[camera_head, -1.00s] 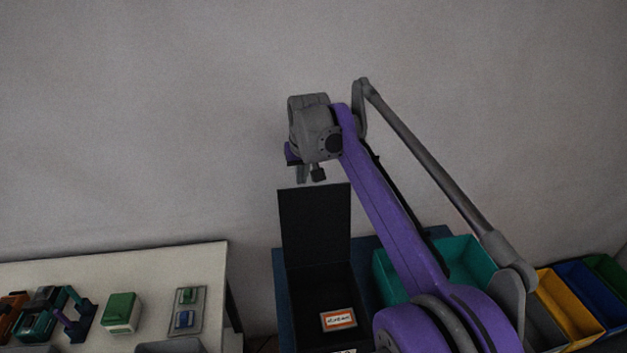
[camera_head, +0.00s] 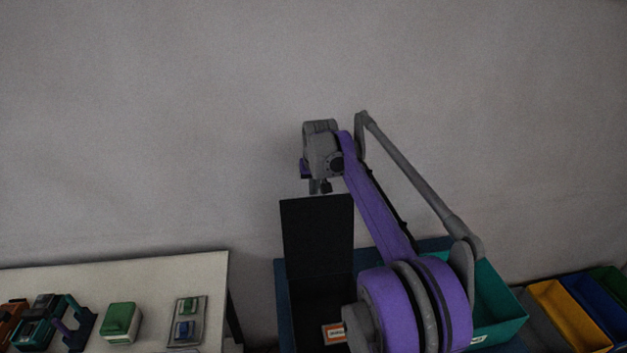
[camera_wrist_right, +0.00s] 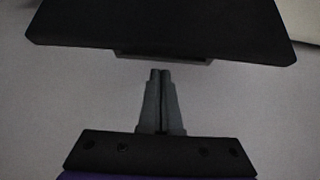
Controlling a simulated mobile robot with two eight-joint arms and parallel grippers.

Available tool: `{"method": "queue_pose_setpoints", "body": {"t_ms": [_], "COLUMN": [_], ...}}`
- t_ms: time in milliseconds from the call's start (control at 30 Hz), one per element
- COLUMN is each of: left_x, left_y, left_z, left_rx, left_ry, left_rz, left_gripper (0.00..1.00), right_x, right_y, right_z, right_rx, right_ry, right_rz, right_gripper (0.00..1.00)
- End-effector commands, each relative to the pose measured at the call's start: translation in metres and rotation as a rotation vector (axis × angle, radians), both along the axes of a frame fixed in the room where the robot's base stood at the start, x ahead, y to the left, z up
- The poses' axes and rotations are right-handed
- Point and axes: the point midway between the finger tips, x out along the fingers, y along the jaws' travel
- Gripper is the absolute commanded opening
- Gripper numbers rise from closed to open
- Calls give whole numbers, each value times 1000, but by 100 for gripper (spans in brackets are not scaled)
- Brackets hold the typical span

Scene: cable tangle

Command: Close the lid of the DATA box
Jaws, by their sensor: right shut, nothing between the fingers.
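The DATA box is a black box (camera_head: 307,285) on a blue surface, with its lid (camera_head: 318,235) standing open and upright at the back. A white label with an orange border (camera_head: 335,334) lies inside it, its writing not readable now. My right gripper (camera_head: 320,190) is at the lid's top edge, seemingly behind it; contact is unclear. In the right wrist view its fingers (camera_wrist_right: 161,72) are together and empty, pointing toward the dark lid (camera_wrist_right: 160,22). My right arm hides part of the box. My left gripper is not in view.
A teal bin (camera_head: 497,308) stands right of the box, partly behind my arm. Yellow (camera_head: 567,315) and blue (camera_head: 597,300) bins stand farther right. A pale table (camera_head: 150,275) at left holds a green-topped block (camera_head: 120,320) and other small devices. A grey wall (camera_head: 150,120) rises behind.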

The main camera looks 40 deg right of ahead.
Motion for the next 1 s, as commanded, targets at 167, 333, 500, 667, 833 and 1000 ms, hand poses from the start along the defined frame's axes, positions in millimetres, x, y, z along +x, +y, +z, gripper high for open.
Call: {"method": "queue_pose_setpoints", "body": {"t_ms": [167, 333, 500, 667, 833, 1000], "left_x": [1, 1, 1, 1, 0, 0], "left_y": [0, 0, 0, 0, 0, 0], "left_z": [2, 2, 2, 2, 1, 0], "left_rx": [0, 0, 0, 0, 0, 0], "left_ry": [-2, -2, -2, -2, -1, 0], "left_rz": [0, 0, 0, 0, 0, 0], "left_gripper": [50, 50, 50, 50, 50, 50], "right_x": [-13, -16, -16, -16, -19, -25], "right_y": [7, 9, 9, 9, 11, 14], "right_z": [5, 6, 6, 6, 7, 10], "right_rx": [0, 0, 0, -1, -7, -22], "right_ry": [0, 0, 0, -2, -13, -39], "right_rz": [0, 0, 0, 0, 0, 1], "right_gripper": [0, 0, 0, 0, 0, 0]}}
